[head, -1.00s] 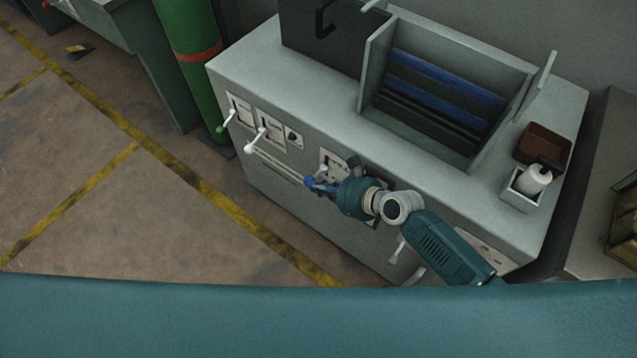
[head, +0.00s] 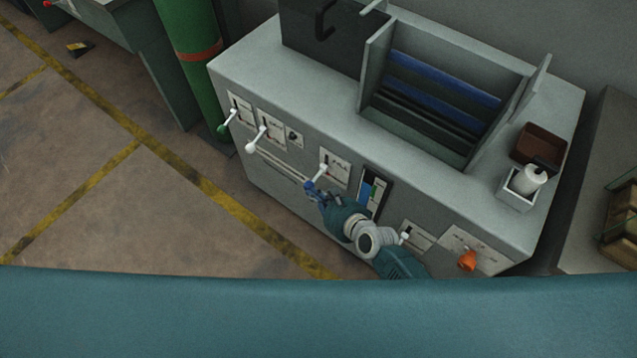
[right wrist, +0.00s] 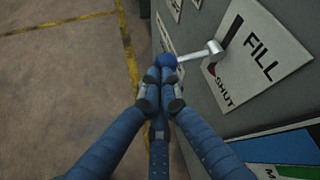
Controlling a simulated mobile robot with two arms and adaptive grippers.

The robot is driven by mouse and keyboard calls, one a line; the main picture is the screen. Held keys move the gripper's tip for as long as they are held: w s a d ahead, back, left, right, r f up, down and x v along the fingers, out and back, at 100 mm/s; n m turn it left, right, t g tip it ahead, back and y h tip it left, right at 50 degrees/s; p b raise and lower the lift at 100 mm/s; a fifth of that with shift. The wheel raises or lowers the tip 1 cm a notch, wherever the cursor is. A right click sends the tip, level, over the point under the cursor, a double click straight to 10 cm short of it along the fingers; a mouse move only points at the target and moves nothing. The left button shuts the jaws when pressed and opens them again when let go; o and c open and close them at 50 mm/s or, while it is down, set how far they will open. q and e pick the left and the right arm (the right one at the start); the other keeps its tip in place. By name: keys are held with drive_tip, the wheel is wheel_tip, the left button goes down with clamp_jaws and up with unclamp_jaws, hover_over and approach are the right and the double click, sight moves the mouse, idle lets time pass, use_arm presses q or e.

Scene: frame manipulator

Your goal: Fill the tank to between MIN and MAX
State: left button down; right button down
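The fill lever (head: 318,176) is white with a blue knob and sticks out of the front panel of a grey machine. In the right wrist view the lever (right wrist: 200,54) comes from the SHUT end of a slot on a plate (right wrist: 258,60) marked FILL and SHUT. My right gripper (head: 313,193) is just below the blue knob. In the wrist view its blue fingertips (right wrist: 160,78) are together at the knob; I cannot tell whether they grip it. A level gauge (head: 371,192) with blue and green bands is right of the lever. My left gripper is not in view.
Other levers, one green-knobbed (head: 223,127) and one white-knobbed (head: 252,146), stick out to the left. A small white lever (head: 404,237) and an orange knob (head: 467,260) are to the right.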

drive_tip(key=shift+f+b, duration=0.6)
drive_tip(key=shift+f, duration=0.3)
drive_tip(key=shift+r, duration=0.1)
drive_tip(key=shift+r+p, duration=0.75)
drive_tip(key=shift+p, duration=0.1)
